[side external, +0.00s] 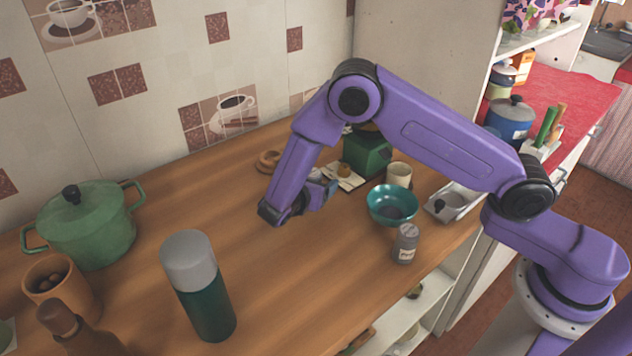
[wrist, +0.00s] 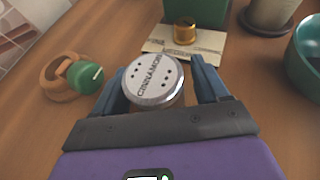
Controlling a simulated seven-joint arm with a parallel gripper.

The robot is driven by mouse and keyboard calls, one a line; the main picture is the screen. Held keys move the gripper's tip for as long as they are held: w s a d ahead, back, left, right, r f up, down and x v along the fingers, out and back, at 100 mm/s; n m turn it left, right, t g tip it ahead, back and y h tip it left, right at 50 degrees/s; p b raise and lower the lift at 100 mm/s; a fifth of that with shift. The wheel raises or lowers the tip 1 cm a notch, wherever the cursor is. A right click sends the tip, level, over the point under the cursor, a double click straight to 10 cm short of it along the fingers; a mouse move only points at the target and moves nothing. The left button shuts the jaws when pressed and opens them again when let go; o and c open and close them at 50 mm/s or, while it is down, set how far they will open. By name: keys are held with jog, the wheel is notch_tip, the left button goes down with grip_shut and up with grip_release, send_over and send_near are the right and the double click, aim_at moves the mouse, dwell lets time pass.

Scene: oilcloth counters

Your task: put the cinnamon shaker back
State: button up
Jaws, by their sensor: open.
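The cinnamon shaker (wrist: 153,82) has a pale round metal lid with holes and the word CINNAMON. In the wrist view its lid is between the two blue fingers of my gripper (wrist: 161,84); its lower body is hidden. The fingers are open on either side of it, and I cannot tell whether either touches it. In the side view my gripper (side external: 318,194) is low over the middle of the counter, and the shaker is mostly hidden there. Another grey shaker with a pale label (side external: 405,245) stands upright near the counter's front edge; its label is too small to read.
A teal bowl (side external: 392,203), cream cup (side external: 399,174), green box (side external: 367,152) and metal tray (side external: 454,201) stand to the right. A wooden ring (side external: 268,160) lies behind my gripper. A green flask (side external: 200,290) and green pot (side external: 88,228) stand left. The middle front counter is clear.

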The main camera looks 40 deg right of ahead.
jog(key=shift+r, duration=0.15)
jog(key=v, duration=1.2)
jog(key=shift+s, duration=0.1)
jog(key=s+d+r+m+g+y, duration=0.2)
jog(key=s+d+r+m+y, duration=0.1)
jog(key=s, duration=0.6)
jog(key=s+d+r+m+g+y, duration=0.2)
jog(key=s+d+m+y, duration=0.2)
jog(key=s+d, duration=0.3)
jog(key=s+d+r+m+g+y, duration=0.1)
jog(key=s+d+r+m+y, duration=0.2)
jog(key=s, duration=1)
jog(key=d+y, duration=0.2)
jog(key=d, duration=0.1)
jog(key=shift+r+m+g, duration=0.35)
jog(key=shift+m+g, duration=0.05)
